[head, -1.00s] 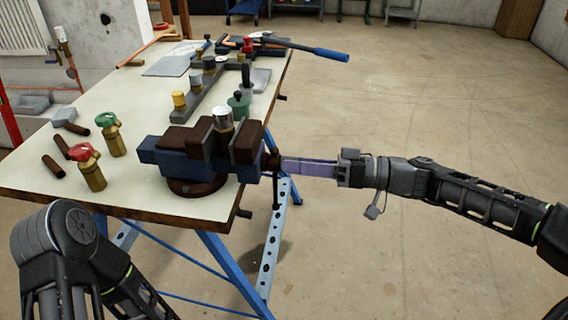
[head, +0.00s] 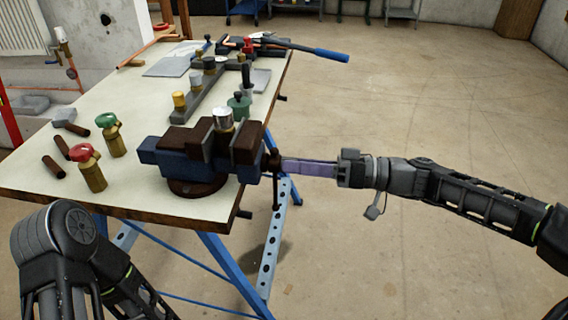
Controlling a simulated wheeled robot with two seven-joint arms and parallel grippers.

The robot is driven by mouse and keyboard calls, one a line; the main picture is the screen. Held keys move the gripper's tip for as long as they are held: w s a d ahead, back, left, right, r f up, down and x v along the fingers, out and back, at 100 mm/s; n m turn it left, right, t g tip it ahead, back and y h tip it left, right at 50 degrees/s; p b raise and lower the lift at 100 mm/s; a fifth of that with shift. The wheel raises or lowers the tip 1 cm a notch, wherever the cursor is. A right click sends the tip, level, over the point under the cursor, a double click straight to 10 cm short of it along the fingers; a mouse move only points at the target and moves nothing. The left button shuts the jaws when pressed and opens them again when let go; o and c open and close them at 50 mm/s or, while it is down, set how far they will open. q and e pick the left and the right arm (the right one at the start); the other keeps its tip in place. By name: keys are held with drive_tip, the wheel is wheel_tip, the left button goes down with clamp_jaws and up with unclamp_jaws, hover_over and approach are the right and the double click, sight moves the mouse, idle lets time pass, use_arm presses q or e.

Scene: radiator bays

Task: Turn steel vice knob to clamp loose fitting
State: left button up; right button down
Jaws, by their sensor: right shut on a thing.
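The vice (head: 176,158), blue with brown jaws, stands on a round brown base near the front right corner of the workbench.
The workbench (head: 130,190) holds a green-handled valve (head: 109,135) and a red-handled valve (head: 89,167), with brown pipe pieces beside them. Behind the vice are a grey rack (head: 200,95) of fittings and a blue-handled tool (head: 325,53). The floor to the right is clear.

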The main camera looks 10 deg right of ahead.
drive_tip(key=m+p, duration=2.5)
drive_tip(key=m, duration=0.6)
drive_tip(key=shift+f+p, duration=0.15)
drive_tip(key=shift+p, duration=0.15)
drive_tip(key=c, duration=1.5)
unclamp_jaws()
drive_tip(key=shift+o, duration=1.1)
drive_tip(key=shift+d, duration=0.2)
drive_tip(key=shift+a, duration=0.1)
